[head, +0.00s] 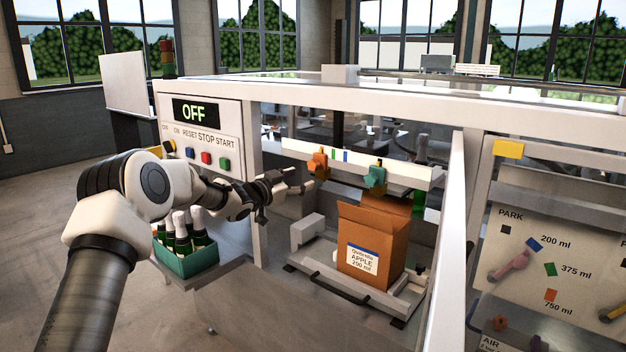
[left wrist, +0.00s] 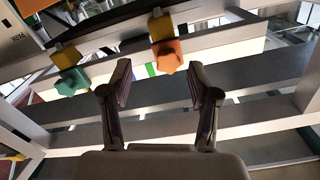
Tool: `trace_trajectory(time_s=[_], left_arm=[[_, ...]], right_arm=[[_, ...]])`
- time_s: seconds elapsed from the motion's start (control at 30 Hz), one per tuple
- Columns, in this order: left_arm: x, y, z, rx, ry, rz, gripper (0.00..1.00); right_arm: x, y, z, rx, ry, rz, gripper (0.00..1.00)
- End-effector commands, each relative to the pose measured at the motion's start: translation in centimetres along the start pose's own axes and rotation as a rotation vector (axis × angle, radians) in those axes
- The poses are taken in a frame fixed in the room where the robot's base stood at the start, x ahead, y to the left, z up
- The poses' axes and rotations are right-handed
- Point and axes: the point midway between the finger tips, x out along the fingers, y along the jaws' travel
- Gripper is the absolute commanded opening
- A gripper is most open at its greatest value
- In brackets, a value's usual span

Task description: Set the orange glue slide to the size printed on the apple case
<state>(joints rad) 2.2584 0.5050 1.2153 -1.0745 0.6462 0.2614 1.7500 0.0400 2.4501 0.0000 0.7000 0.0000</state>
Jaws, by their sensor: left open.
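The apple case (head: 372,240) is an open-topped brown carton behind the frame; its label (head: 362,259) reads APPLE 200 ml. The orange glue slide (head: 318,162) sits on a white rail (head: 410,175), left of a teal slide (head: 375,177). Green (head: 334,155) and blue (head: 345,156) marks show on the rail just right of the orange slide. My left gripper (head: 296,184) is open and empty, below and left of the orange slide. In the left wrist view the orange slide (left wrist: 166,56) appears beyond the open fingers (left wrist: 160,84), apart from them. My right gripper is out of view.
A panel at right pairs blue (head: 535,244) with 200 ml, green with 375 ml and orange with 750 ml. The control panel (head: 205,130) shows OFF. A white frame post (head: 448,240) stands right of the case.

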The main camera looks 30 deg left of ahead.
Motion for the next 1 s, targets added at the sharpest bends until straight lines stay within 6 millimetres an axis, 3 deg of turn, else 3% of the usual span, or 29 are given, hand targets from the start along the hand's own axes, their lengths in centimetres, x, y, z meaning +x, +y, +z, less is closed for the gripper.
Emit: trace_trajectory(time_s=[0.1, 0.17, 0.43, 0.6, 0.93, 1.0], left_arm=[[-0.4, -1.4, -2.1, -0.003, 0.033, -0.021, 0.61], [0.1, -1.4, -2.3, -0.001, 0.032, -0.021, 0.61], [4.9, -1.3, -2.6, 0.002, 0.030, -0.017, 0.61], [6.7, -1.4, -2.5, -0.001, 0.031, -0.018, 0.61], [7.2, -1.3, -2.3, -0.005, 0.031, -0.018, 0.61], [7.2, -1.3, -2.3, -0.005, 0.031, -0.018, 0.36]], right_arm=[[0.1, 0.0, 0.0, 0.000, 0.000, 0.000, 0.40], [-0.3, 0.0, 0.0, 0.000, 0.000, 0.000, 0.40], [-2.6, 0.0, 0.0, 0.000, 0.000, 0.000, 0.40], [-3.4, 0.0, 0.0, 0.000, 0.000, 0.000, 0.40], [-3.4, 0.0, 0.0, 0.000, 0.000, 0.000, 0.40], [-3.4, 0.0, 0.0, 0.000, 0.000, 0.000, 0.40]])
